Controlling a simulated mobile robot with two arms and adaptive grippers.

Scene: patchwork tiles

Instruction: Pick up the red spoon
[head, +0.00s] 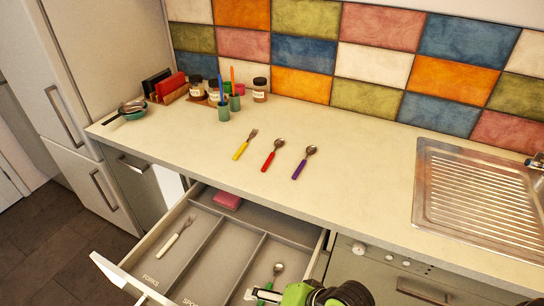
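The red spoon (269,160) lies on the pale countertop, its metal bowl pointing away and to the right and its red handle towards the front edge. It lies between a yellow fork (241,151) on its left and a purple spoon (299,169) on its right, apart from both. Nothing covers it or touches it. A green and black part of my own arm shows at the bottom edge, below the counter and over the open drawer's right side.
An open drawer (206,248) below the counter holds a white-handled fork (176,236), a pink block (227,200) and a green spoon (272,278). Jars and green cups (224,110) stand at the back left. A metal sink (477,192) is at right. Counter space right of the cutlery is clear.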

